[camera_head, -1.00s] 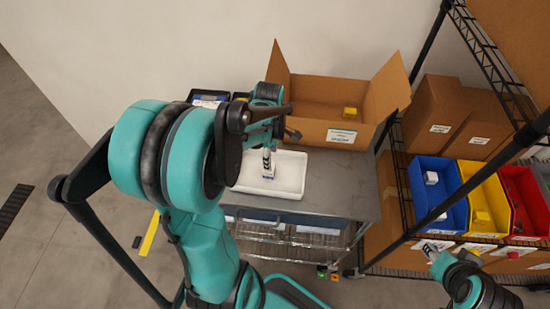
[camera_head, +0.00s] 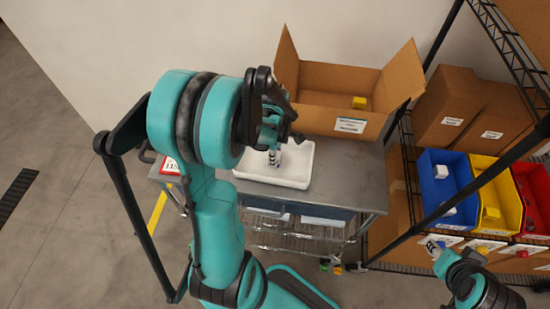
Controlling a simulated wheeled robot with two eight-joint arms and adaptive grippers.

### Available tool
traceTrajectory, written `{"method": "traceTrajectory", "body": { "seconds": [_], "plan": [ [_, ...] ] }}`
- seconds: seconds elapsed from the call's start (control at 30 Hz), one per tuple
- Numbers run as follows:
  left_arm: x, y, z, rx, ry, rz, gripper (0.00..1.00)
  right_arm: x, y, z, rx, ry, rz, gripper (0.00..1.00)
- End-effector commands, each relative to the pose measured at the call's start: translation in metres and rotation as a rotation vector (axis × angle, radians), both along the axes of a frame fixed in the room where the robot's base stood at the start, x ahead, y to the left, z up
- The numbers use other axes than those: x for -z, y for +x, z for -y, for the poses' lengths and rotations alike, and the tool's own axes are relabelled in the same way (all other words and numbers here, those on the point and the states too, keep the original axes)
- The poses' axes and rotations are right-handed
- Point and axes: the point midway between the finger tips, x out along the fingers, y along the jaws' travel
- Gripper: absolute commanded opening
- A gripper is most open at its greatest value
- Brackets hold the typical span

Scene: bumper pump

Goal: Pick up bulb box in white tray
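The white tray (camera_head: 298,176) lies on the grey cart top, its back left part hidden by my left arm. My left gripper (camera_head: 274,161) points down over the tray; its fingertips are small and close together here. I cannot make out the bulb box clearly; it may be between or behind the fingertips. Whether the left gripper is open or shut does not show. My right gripper (camera_head: 433,246) is at the lower right, in front of the shelf bins and away from the tray; its finger state is too small to tell.
An open cardboard box (camera_head: 330,118) with a yellow item (camera_head: 359,102) inside stands behind the tray. A rack at right holds blue (camera_head: 434,192), yellow (camera_head: 508,187) and red (camera_head: 535,205) bins. The cart top (camera_head: 352,180) right of the tray is clear.

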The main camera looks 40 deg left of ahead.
Motion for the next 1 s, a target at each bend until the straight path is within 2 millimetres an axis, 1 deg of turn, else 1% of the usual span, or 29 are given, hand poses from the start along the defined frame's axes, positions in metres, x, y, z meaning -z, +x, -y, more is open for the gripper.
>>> {"method": "traceTrajectory", "body": {
  "seconds": [0.33, 0.47, 0.57, 0.67, 0.73, 0.77, 1.0],
  "plan": [
    [0.0, 0.0, 0.0, 0.0, 0.0, 0.0, 0.05, 0.0, 0.0, 0.0, 0.0, 0.0, 0.0, 0.4],
    [-0.006, 0.0, 0.0, 0.0, 0.0, 0.0, 0.05, -0.002, 0.0, 0.0, 0.0, 0.0, 0.0, 0.4],
    [-0.016, 0.0, 0.0, 0.0, 0.0, 0.0, 0.05, -0.007, 0.0, 0.0, 0.0, 0.0, 0.0, 0.4],
    [-0.032, 0.0, 0.0, 0.0, 0.0, 0.0, 0.05, -0.014, 0.0, 0.0, 0.0, 0.0, 0.0, 0.4],
    [-0.048, 0.0, 0.0, 0.0, 0.0, 0.0, 0.05, -0.02, 0.0, 0.0, 0.0, 0.0, 0.0, 0.4],
    [-0.049, 0.004, 0.008, 0.006, 0.0, 0.0, 0.05, -0.021, 0.0, 0.0, 0.0, 0.0, 0.0, 0.4],
    [-0.081, 0.03, 0.058, 0.008, 0.0, 0.0, 0.05, -0.034, 0.0, 0.0, 0.0, 0.0, 0.0, 0.4]
  ]
}}
